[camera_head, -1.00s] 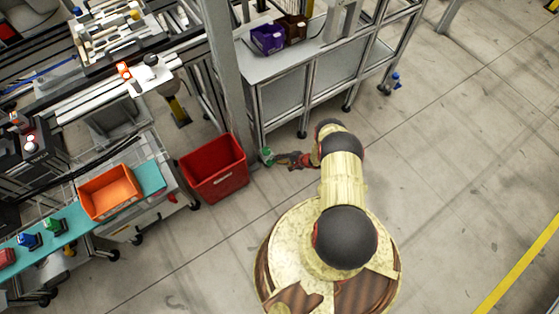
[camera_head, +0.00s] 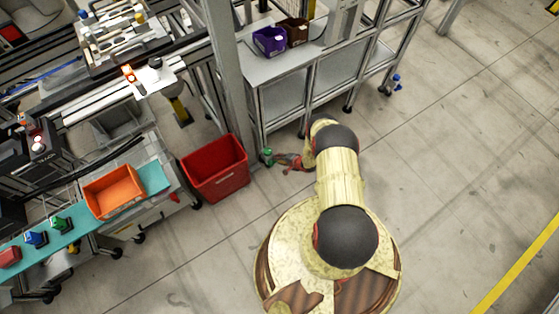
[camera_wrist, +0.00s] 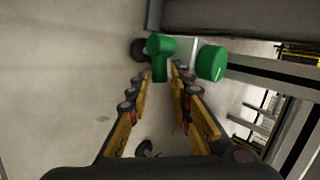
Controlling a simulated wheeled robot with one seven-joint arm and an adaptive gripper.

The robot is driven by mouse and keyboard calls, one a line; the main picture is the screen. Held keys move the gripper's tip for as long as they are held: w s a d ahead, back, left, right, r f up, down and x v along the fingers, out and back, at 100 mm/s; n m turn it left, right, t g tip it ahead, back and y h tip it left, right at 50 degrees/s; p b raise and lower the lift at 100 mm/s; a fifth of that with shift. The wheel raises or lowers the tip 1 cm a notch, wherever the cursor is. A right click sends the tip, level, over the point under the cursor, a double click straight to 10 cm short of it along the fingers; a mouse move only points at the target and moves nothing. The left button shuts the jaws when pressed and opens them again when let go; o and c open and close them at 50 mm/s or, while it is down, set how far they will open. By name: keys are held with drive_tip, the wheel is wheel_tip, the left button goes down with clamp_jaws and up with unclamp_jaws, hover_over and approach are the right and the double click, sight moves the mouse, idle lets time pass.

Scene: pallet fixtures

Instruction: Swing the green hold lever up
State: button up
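In the wrist view, a green T-shaped piece with a rounded head (camera_wrist: 160,46) and a short stem shows just beyond my fingertips. A separate green round knob (camera_wrist: 212,62) is to its right. I cannot tell which of them is the hold lever's handle. My gripper (camera_wrist: 161,73) is open, with the stem between or just past its two fingertips and no clear grip on it. In the head view, my gripper (camera_head: 279,159) reaches left, close to a small green piece (camera_head: 267,153) beside the steel post's foot.
A red bin (camera_head: 216,168) stands on the floor left of my gripper. A grey post (camera_head: 228,75) and a metal bench frame (camera_head: 290,95) with purple and brown bins are close behind. An orange bin (camera_head: 114,190) is on the left. The floor at right is clear.

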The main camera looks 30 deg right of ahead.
idle(0.3)
drive_tip(key=v, duration=1.2)
drive_tip(key=shift+o, duration=0.3)
